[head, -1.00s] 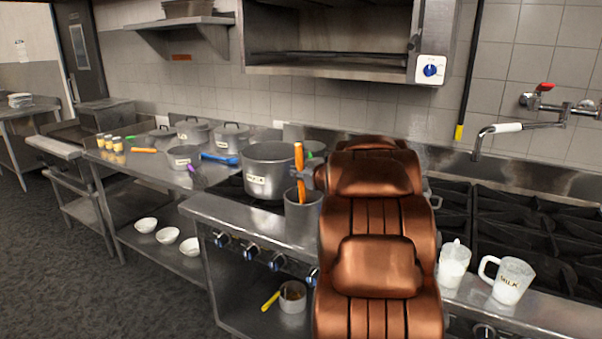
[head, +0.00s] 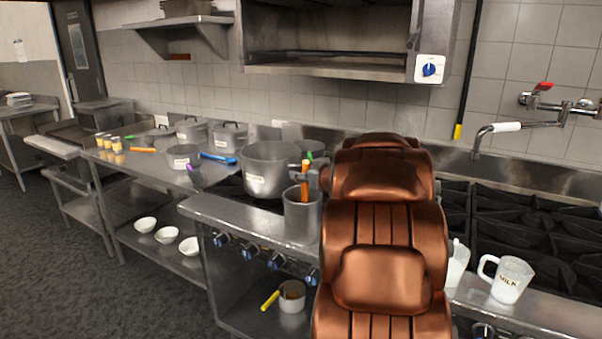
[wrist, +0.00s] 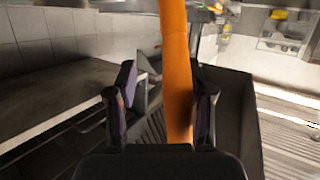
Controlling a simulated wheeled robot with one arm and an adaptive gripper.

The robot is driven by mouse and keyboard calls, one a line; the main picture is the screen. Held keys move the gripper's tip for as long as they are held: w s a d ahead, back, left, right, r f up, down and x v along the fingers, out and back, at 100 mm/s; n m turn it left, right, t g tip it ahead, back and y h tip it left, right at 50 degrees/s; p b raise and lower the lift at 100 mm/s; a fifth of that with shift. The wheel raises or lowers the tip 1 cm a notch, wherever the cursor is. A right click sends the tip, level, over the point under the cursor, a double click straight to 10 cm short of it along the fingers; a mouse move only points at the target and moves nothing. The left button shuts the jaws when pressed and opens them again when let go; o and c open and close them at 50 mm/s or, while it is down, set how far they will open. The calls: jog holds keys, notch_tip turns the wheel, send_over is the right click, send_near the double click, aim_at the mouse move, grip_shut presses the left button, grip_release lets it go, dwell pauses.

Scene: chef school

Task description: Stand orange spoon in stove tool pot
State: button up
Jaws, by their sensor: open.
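The orange spoon (head: 304,176) stands roughly upright at the steel tool pot (head: 302,219) on the front edge of the stove. Its handle sticks up above the rim; its lower end is hidden. My gripper (head: 313,180) is beside the handle, just above the pot and partly hidden by my arm. In the wrist view the orange handle (wrist: 177,75) runs between the fingers of my open gripper (wrist: 165,98), closer to the right finger, with a gap on the left. Whether the right finger touches it I cannot tell.
A large steel pot (head: 271,170) stands just behind the tool pot. Two white measuring jugs, one marked milk (head: 509,280), stand right of my arm. The left counter holds several pots and utensils. A saucepan (head: 292,296) sits on the shelf below.

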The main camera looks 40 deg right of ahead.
jog(key=v, duration=0.9)
jog(key=shift+s, duration=0.15)
